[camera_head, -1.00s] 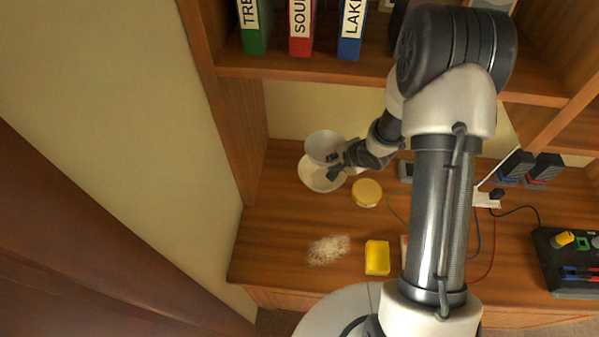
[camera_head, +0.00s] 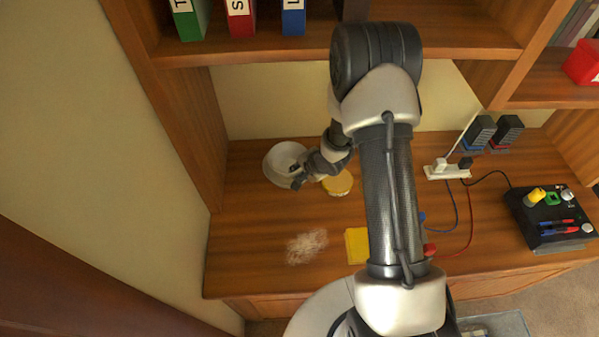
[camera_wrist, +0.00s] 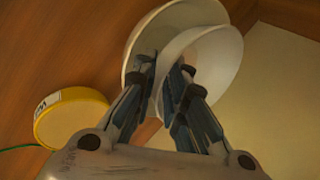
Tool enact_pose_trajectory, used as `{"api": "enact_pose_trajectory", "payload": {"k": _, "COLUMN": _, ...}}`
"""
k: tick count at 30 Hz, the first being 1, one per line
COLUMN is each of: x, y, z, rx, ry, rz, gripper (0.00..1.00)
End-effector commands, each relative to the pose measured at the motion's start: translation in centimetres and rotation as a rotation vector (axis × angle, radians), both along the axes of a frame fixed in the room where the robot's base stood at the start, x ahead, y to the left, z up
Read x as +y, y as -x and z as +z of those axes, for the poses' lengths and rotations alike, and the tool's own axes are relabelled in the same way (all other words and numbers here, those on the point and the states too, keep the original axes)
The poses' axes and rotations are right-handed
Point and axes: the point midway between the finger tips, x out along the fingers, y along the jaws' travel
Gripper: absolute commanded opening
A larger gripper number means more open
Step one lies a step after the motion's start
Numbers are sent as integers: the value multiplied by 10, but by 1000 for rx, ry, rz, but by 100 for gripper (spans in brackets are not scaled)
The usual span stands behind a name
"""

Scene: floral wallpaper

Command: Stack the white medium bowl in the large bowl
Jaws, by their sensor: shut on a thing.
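The white medium bowl (camera_head: 290,157) appears within the outline of the large bowl (camera_head: 272,176) at the back left of the desk. In the wrist view, my gripper (camera_wrist: 165,74) is shut on the rim of the medium bowl (camera_wrist: 215,72), one finger inside and one outside. The medium bowl overlaps the large bowl (camera_wrist: 178,17) there. Their rims are offset and the medium bowl looks tilted. I cannot tell whether the two bowls touch. In the head view, my gripper (camera_head: 297,180) is at the front right of the bowls, its fingers partly hidden.
A yellow round container (camera_head: 340,184) stands right of the bowls, close to my gripper. A yellow sponge (camera_head: 357,246) and a pale stringy pile (camera_head: 306,246) lie in front. A shelf (camera_head: 270,46) overhangs behind. A power strip (camera_head: 447,172) lies to the right.

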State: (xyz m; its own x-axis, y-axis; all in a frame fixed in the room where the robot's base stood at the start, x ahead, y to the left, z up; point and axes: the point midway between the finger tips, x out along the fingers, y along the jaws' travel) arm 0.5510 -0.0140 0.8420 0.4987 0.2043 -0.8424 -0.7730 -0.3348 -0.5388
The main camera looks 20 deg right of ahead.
Motion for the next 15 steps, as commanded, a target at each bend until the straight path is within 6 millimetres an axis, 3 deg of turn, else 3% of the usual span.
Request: {"api": "enact_pose_trajectory", "payload": {"k": 15, "x": 0, "y": 0, "z": -12, "rx": 0, "ry": 0, "rz": 1, "gripper": 0}}
